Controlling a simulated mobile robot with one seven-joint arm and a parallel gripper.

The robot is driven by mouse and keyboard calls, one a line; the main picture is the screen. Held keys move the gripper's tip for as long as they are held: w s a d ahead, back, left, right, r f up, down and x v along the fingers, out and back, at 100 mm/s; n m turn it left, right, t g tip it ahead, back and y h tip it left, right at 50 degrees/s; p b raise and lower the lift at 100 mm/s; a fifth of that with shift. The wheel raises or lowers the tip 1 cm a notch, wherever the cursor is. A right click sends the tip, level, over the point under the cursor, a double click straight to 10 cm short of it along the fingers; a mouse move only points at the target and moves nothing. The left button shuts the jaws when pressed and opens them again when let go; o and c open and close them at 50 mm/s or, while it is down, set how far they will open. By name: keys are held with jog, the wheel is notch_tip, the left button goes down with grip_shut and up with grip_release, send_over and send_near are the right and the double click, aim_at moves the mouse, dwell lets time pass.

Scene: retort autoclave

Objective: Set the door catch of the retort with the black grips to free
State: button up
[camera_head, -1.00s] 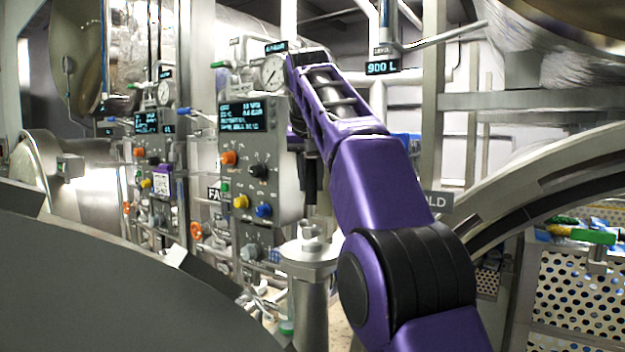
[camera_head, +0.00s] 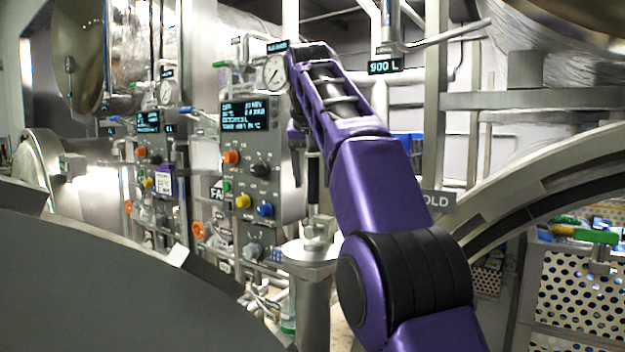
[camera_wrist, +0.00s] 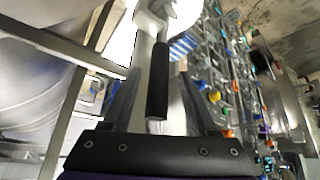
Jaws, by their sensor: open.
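A lever with a black cylindrical grip (camera_wrist: 158,80) on a pale metal bar shows in the middle of the wrist view. My gripper (camera_wrist: 160,95) is open, with one blurred finger on each side of the grip. I cannot tell whether either finger touches it. In the head view a dark upright grip (camera_head: 313,180) stands beside the control panel, above a steel post (camera_head: 312,255), partly behind my purple arm. The catch's setting cannot be read.
A grey control panel (camera_head: 262,165) with coloured knobs and a gauge (camera_head: 275,72) stands close left of my arm. A large dark curved surface (camera_head: 100,285) fills the lower left. A metal ring (camera_head: 540,190) and a perforated basket (camera_head: 575,300) are at right.

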jog(key=s+b, duration=0.6)
jog(key=s, duration=0.6)
jog(key=shift+s+a+r, duration=0.15)
jog(key=shift+a, duration=0.2)
